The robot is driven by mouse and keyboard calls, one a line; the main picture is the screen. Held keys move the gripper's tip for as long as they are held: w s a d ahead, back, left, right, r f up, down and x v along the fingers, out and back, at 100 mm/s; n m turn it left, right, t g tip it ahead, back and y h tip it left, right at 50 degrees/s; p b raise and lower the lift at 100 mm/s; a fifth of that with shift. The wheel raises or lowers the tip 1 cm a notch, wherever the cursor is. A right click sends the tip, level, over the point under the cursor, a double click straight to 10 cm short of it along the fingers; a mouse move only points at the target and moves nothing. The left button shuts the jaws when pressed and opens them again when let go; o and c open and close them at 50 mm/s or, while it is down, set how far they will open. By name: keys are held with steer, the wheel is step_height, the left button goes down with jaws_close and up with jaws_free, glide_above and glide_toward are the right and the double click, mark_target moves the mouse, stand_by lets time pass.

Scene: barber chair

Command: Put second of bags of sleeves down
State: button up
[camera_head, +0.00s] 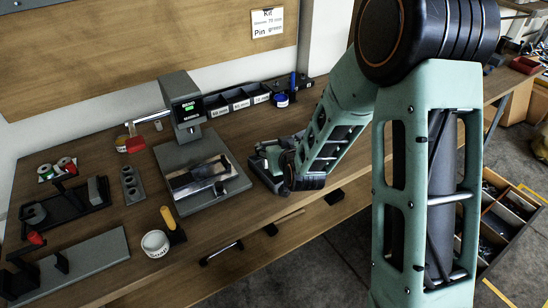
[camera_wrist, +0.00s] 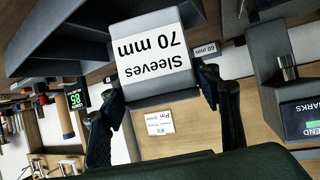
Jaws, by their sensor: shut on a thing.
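My gripper (camera_wrist: 161,88) is shut on a grey bag of sleeves (camera_wrist: 150,62), with one finger on each side of it. The bag's white label reads "Sleeves 70 mm" and appears upside down in the wrist view. In the head view my gripper (camera_head: 272,165) is low over the workbench, right of the grey press (camera_head: 185,110). The bag cannot be made out clearly there. A second bag of sleeves cannot be identified in either view.
Labelled dark bins (camera_head: 240,100) stand along the wall behind my gripper. A yellow-handled tool (camera_head: 170,222) and a white pot (camera_head: 155,243) are near the front edge. The wall sign (camera_head: 267,22) reads "Kit", 70 mm, "Pin green".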

steer(key=shift+a+f+b, duration=0.15)
steer(key=shift+f+b, duration=0.3)
steer(key=shift+f, duration=1.3)
steer(key=shift+f, duration=0.2)
steer(key=o, duration=1.3)
steer(key=shift+r, duration=0.1)
